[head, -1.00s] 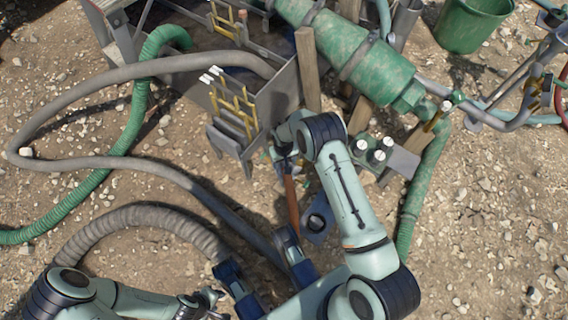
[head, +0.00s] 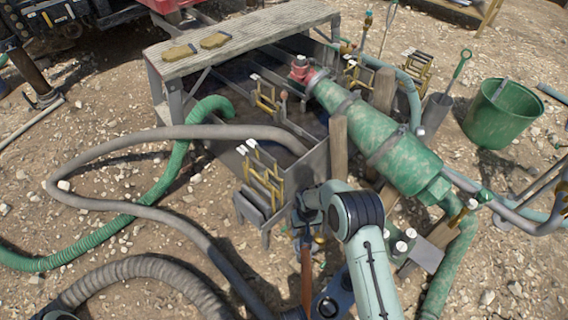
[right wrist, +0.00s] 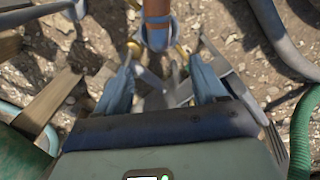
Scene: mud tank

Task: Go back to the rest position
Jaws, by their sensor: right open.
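My right gripper (head: 302,232) is low beside the front end of the mud tank (head: 316,165), and my wrist partly hides it in the head view. In the right wrist view, the right gripper (right wrist: 162,72) has its two blue fingers apart, with nothing clearly held between them. Grey and yellow metal parts show beyond the fingers. A brown handle-like piece (head: 306,280) stands just below the gripper in the head view; it also shows at the top of the right wrist view (right wrist: 156,8). Only a scrap of my left arm shows at the bottom left; its gripper is out of frame.
A yellow-barred bracket (head: 262,180) stands close left of the right gripper. A green pump cylinder (head: 385,135) and wooden post (head: 339,145) are close right. Grey hose (head: 150,207) and green hose (head: 110,228) cross the gravel at left. A green bucket (head: 500,115) stands at right.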

